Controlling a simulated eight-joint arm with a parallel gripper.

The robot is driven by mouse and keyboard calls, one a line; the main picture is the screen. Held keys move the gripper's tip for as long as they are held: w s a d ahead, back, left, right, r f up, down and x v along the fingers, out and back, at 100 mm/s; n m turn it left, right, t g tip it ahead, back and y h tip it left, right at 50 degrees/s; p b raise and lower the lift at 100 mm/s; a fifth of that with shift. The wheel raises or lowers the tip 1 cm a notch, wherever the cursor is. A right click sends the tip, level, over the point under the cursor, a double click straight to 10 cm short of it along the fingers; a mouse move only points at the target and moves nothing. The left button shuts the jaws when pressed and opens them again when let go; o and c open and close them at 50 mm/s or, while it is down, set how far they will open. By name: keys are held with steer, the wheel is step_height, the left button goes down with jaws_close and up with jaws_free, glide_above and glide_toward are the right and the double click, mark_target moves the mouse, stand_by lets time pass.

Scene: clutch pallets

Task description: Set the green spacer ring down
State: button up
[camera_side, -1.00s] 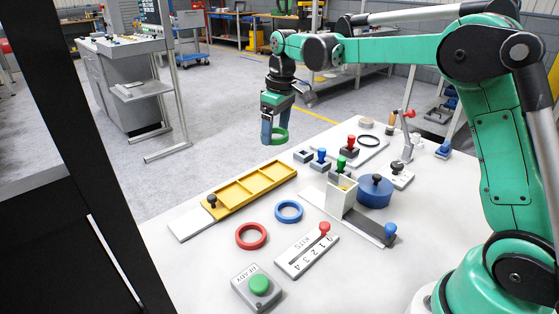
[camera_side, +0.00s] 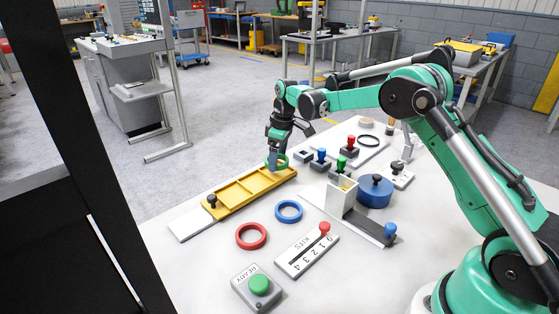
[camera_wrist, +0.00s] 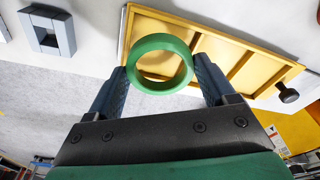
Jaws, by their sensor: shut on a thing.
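My gripper (camera_side: 277,162) is shut on the green spacer ring (camera_side: 280,157), at the far right end of the yellow compartment tray (camera_side: 240,191). In the wrist view the green ring (camera_wrist: 160,41) sits between the two fingers of my gripper (camera_wrist: 162,73), with the yellow tray (camera_wrist: 207,23) behind it. Part of the tray shows through the ring's hole. I cannot tell whether the ring touches the tray. The tray's compartments that show look empty.
A red ring (camera_side: 252,236) and a blue ring (camera_side: 289,211) lie on the white table in front of the tray. Handled blocks (camera_side: 320,160) stand right of the tray. A black knob (camera_wrist: 287,93) marks the tray's other end. A grey square block (camera_wrist: 47,31) is nearby.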

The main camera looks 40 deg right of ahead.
steer(key=shift+f, duration=0.6)
steer(key=shift+f, duration=0.95)
stand_by(0.4)
steer(key=o, duration=1.2)
steer(key=r, duration=0.7)
steer(key=shift+s, duration=0.35)
steer(key=s+a+r+m+t, duration=0.2)
steer(key=s+a+r, duration=0.25)
steer(key=r, duration=0.25)
steer(key=s+a+m+t, duration=0.1)
steer(key=s, duration=0.4)
steer(key=s+a+m+t, duration=0.1)
steer(key=s+a, duration=0.1)
steer(key=s, duration=0.3)
steer(key=s+a+f+m+t, duration=0.1)
steer(key=s+t, duration=0.1)
steer(key=s, duration=0.3)
steer(key=shift+a+f+h, duration=0.1)
steer(key=shift+a+h, duration=0.2)
steer(key=shift+a, duration=0.05)
